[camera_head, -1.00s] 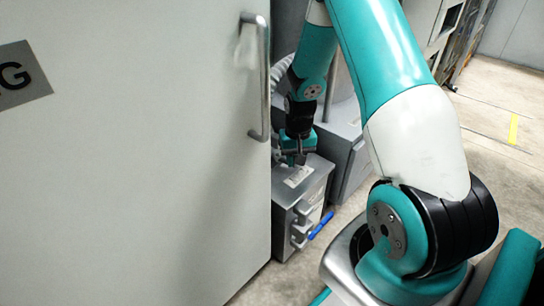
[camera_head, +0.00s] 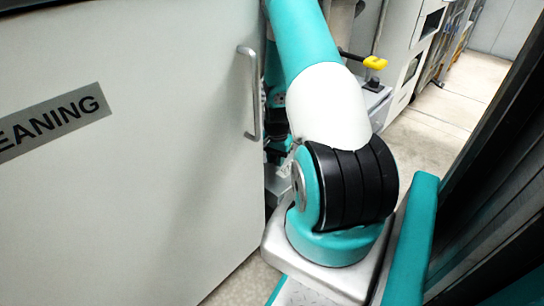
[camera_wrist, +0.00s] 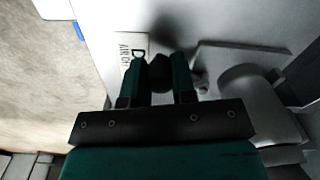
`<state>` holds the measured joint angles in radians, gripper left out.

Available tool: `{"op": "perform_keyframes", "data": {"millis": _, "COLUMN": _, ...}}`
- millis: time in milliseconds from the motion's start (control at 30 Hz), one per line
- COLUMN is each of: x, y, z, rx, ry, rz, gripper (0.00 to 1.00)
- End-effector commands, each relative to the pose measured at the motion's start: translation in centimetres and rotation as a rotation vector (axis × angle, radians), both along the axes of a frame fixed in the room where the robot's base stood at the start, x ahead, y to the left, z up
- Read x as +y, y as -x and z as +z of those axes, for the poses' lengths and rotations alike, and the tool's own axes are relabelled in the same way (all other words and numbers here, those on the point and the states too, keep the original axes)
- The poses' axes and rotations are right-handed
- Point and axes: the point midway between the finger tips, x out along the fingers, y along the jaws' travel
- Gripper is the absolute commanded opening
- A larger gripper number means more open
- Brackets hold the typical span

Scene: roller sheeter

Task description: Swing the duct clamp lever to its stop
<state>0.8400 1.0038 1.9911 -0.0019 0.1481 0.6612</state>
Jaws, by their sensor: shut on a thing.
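In the wrist view my gripper (camera_wrist: 159,78) has its two teal fingers on either side of a dark, rounded end, which I take to be the duct clamp lever (camera_wrist: 160,70). The fingers are shut on it, above a pale grey surface. The rest of the lever and its stop cannot be made out. A white label (camera_wrist: 130,43) with dark lettering lies just left of the fingers. In the head view the gripper is mostly hidden behind my arm and the large cabinet door, so the hold does not show there.
The large pale door (camera_head: 150,150) with a bar handle (camera_head: 248,95) stands close left of my arm. A lever with a yellow end (camera_head: 375,62) is at the back right. A blue handle (camera_wrist: 80,30) shows at upper left in the wrist view. Bare floor (camera_head: 425,130) lies to the right.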

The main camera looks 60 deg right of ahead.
Motion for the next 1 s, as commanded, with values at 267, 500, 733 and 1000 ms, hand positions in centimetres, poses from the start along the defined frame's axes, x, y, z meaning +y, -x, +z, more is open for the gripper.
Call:
{"op": "perform_keyframes", "data": {"millis": 267, "x": -0.2, "y": 0.1, "z": 0.0, "rx": 0.001, "ry": 0.004, "rz": -0.02, "gripper": 0.0}}
{"op": "perform_keyframes", "data": {"millis": 500, "x": -0.2, "y": 0.0, "z": 0.0, "rx": 0.0, "ry": 0.005, "rz": -0.018, "gripper": 0.31}}
{"op": "perform_keyframes", "data": {"millis": 733, "x": -0.1, "y": 0.0, "z": 0.0, "rx": 0.001, "ry": 0.003, "rz": -0.016, "gripper": 0.5}}
{"op": "perform_keyframes", "data": {"millis": 1000, "x": -0.1, "y": -0.1, "z": 1.3, "rx": -0.001, "ry": 0.004, "rz": -0.015, "gripper": 0.5}}
